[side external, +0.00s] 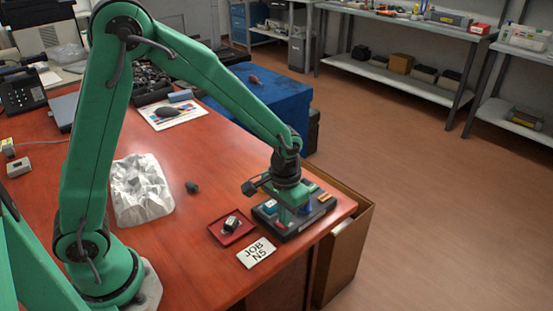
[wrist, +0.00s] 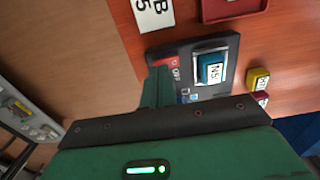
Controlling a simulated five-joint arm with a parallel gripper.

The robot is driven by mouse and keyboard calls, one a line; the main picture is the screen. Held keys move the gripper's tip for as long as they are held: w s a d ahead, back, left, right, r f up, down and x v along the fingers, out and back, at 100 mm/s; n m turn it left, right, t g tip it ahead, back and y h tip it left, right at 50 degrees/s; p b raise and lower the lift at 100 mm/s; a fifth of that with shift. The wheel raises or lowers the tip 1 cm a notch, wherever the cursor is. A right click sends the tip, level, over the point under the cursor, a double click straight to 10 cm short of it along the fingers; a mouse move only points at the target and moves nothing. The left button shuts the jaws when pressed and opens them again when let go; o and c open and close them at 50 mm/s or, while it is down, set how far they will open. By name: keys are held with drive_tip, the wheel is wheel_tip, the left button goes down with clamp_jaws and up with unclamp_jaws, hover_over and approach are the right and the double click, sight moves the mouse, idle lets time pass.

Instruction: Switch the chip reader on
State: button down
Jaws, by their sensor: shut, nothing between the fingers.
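The chip reader (side external: 275,225) is a dark box near the table's right front edge. A blue block labelled N5 (wrist: 212,69) sits in a silver-framed recess of the panel. My gripper (side external: 287,212) points down over the reader.
A red tray (side external: 215,236) with a small dark and white object stands left of the reader. A JOB N5 card (side external: 256,252) lies in front. A yellow block (wrist: 258,78) and a red block (wrist: 261,98) are beside the reader. An open carton (side external: 345,250) stands off the table's edge.

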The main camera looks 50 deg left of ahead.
drive_tip(key=shift+f, duration=0.6)
idle(0.5)
drive_tip(key=shift+r, duration=3.55)
drive_tip(key=shift+r, duration=0.1)
drive_tip(key=s+a+r+t, duration=0.2)
drive_tip(key=s+a+r, duration=0.2)
drive_tip(key=s+r, duration=0.2)
drive_tip(key=s+a+r+t, duration=0.3)
drive_tip(key=s+a+r, duration=0.2)
drive_tip(key=s+r, duration=0.2)
drive_tip(key=s, duration=0.2)
drive_tip(key=shift+s+r+t, duration=0.3)
